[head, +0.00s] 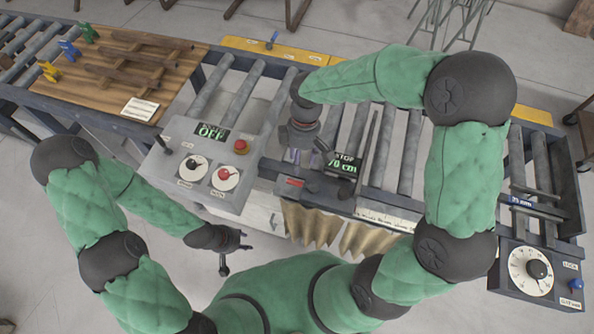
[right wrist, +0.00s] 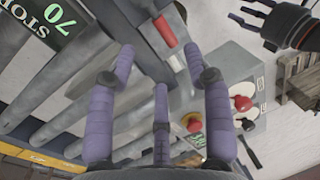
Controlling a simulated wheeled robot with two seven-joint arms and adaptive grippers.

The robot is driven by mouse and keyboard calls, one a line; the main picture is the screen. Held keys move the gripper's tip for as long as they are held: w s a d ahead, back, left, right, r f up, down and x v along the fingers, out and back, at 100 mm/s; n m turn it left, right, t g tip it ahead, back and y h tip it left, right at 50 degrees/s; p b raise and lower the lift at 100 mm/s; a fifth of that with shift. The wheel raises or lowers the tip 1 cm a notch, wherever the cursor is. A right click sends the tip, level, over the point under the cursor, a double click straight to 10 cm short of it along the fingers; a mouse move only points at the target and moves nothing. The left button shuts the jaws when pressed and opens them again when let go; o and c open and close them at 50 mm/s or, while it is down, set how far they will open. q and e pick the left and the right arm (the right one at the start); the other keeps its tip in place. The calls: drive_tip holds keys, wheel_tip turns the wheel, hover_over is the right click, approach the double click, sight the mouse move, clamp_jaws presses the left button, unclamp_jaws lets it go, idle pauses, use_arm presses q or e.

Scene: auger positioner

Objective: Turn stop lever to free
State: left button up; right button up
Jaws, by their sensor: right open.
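The stop carriage with its display (head: 343,165) reading "STOP 70 cm" sits on the roller table; its display also shows in the right wrist view (right wrist: 57,17). A red part (head: 293,182) on a grey block lies to the display's left. It also shows in the right wrist view (right wrist: 164,32), beyond the fingertips. I cannot tell for sure whether it is the stop lever. My right gripper (head: 297,156) is over the rollers, just above the red part in the picture; its purple fingers (right wrist: 160,55) are spread and empty. My left gripper (head: 240,248) is open and empty below the control panel.
A control panel (head: 208,195) with an "OFF" display, knobs and a red button (head: 241,146) stands left of the right gripper. A wooden board (head: 130,55) with bars lies at upper left. A dial box (head: 532,272) is at lower right. Brown flaps (head: 312,222) hang below the table.

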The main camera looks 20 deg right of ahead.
sight(301, 185)
drive_tip(key=f, duration=0.3)
drive_tip(key=s+f, duration=0.1)
drive_tip(key=f, duration=0.2)
drive_tip(key=a+f, duration=0.1)
drive_tip(key=f, duration=0.2)
drive_tip(key=shift+s, duration=0.15)
clamp_jaws()
